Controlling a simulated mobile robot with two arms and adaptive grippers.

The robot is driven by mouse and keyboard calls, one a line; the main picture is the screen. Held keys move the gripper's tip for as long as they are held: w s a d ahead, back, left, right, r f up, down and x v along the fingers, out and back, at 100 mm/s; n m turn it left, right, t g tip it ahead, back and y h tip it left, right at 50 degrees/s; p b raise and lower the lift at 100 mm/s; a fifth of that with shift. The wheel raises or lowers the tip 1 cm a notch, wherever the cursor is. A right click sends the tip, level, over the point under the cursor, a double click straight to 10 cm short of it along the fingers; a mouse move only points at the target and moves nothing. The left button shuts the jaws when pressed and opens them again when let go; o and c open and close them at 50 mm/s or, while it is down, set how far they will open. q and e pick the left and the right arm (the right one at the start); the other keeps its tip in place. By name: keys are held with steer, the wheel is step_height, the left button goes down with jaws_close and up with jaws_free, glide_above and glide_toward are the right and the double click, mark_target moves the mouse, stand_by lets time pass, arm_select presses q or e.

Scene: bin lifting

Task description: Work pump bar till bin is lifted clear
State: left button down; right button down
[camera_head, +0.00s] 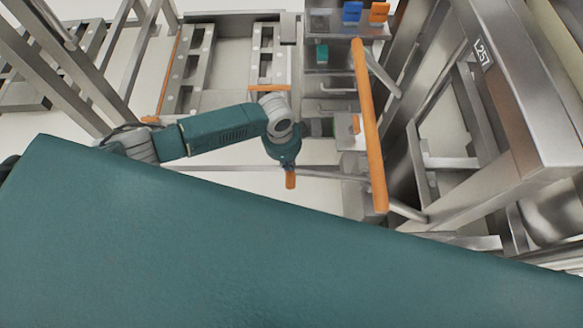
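My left gripper (287,158) is at the end of the teal and grey arm that comes in from the left, near the middle of the view. A short orange grip (290,179) shows directly below it, and looks like the end of the pump bar. The gripper meets or overlaps the grip's top, but its fingers are too small and dark to show whether they are closed on it. My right gripper is not in view. I cannot make out a bin for certain.
A long orange bar (368,125) stands right of the gripper on a grey metal frame. A teal surface hides the near area.

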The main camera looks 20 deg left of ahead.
arm_select(q)
step_height(320, 180, down, 4)
steer(key=shift+s+d+f+b, duration=0.1)
steer(key=shift+b, duration=1.05)
